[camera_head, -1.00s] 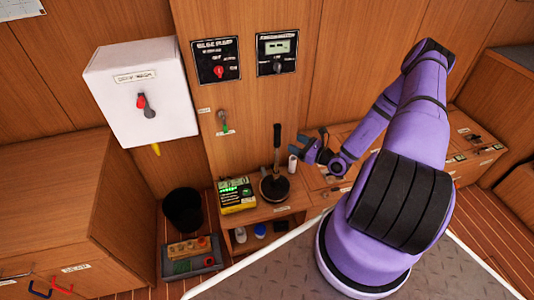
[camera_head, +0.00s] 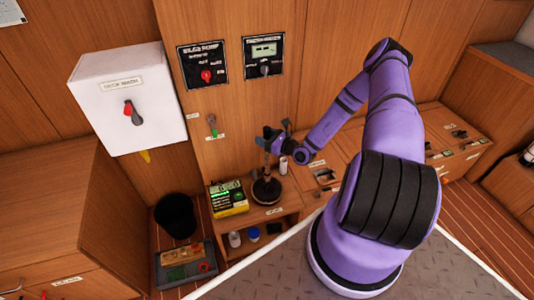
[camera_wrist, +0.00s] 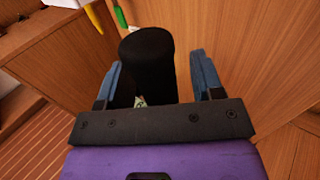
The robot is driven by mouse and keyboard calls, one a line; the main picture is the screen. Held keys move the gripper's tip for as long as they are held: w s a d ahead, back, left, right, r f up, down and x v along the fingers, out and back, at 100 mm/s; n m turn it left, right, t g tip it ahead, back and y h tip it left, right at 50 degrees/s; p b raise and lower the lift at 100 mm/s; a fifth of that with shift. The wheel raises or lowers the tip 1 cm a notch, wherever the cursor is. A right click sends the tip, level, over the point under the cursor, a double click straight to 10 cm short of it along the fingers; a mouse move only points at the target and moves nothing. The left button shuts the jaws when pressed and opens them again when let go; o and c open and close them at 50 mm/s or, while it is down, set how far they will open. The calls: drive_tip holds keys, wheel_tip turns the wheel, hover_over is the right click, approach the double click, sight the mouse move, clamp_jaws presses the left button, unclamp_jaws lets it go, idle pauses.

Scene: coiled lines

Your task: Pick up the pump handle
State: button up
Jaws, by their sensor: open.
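The pump handle (camera_head: 267,172) stands upright on a round dark base on the low wooden shelf in the head view. My gripper (camera_head: 275,136) is at the top of the handle. In the wrist view, a thick black grip (camera_wrist: 147,65) stands between the two blue fingers of my gripper (camera_wrist: 156,78). The fingers are open, with a visible gap on the right side of the grip; the left finger is close to it.
A white canister (camera_head: 283,165) stands just right of the handle. A yellow-and-black box (camera_head: 228,199) with a green display is to its left. A black bucket (camera_head: 175,215) and a grey tray (camera_head: 184,265) are lower left. Switch panels (camera_head: 203,65) are on the wall behind.

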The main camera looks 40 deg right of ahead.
drive_tip(key=shift+w+a, duration=0.1)
drive_tip(key=shift+w, duration=0.2)
clamp_jaws()
wheel_tip(320, 180, up, 10)
idle(0.8)
idle(0.5)
